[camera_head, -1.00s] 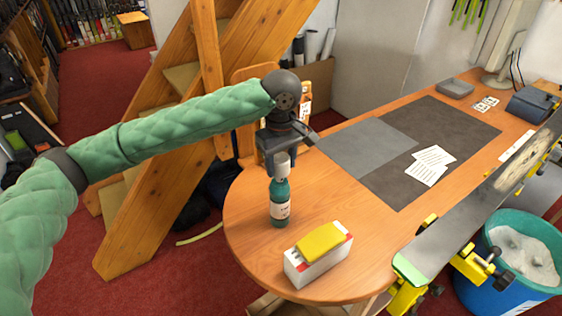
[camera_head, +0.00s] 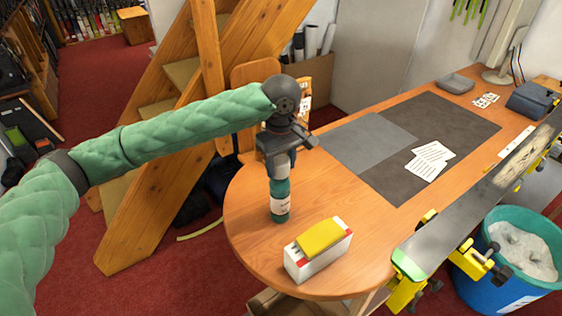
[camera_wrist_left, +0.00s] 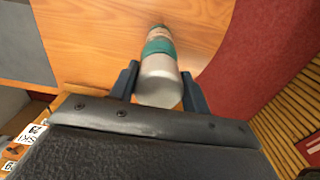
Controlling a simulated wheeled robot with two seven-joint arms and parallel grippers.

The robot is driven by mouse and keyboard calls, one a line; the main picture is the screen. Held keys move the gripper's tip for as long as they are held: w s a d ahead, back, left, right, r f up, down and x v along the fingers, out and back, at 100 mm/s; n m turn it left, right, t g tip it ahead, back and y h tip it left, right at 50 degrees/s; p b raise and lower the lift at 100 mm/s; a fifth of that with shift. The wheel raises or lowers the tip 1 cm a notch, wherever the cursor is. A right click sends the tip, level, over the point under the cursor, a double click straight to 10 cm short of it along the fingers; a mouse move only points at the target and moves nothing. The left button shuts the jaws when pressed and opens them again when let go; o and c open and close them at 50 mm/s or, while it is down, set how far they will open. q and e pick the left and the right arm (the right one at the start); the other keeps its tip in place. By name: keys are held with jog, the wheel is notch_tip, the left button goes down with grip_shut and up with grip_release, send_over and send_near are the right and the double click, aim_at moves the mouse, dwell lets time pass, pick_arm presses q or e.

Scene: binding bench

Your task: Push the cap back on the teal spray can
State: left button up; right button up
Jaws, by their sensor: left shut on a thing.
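The teal spray can (camera_head: 280,199) stands upright on the near left part of the wooden table, with a white label on its body. My left gripper (camera_head: 279,168) is directly above it, pointing down, with its fingers at the can's top. In the left wrist view the gripper (camera_wrist_left: 160,88) has its two fingers on either side of the pale grey cap (camera_wrist_left: 160,82), shut on it. The cap is in line with the teal can (camera_wrist_left: 159,46) just beyond it. Whether the cap is fully seated cannot be told. My right gripper is not in view.
A white box with a yellow top (camera_head: 319,240) stands close to the can on the near right. A grey cutting mat (camera_head: 400,145) with paper sheets (camera_head: 430,160) lies farther back. A blue-green bin (camera_head: 500,285) stands right of the table.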

pick_arm(q)
jog(key=shift+f+p, duration=0.35)
jog(key=shift+f, duration=0.3)
dwell(0.9)
jog(key=shift+p, duration=0.7)
jog(key=shift+f+p, duration=0.4)
jog(key=shift+p, duration=0.1)
dwell(0.9)
jog(key=o, duration=1.6)
jog(key=shift+c, duration=0.2)
jog(key=shift+r, duration=0.15)
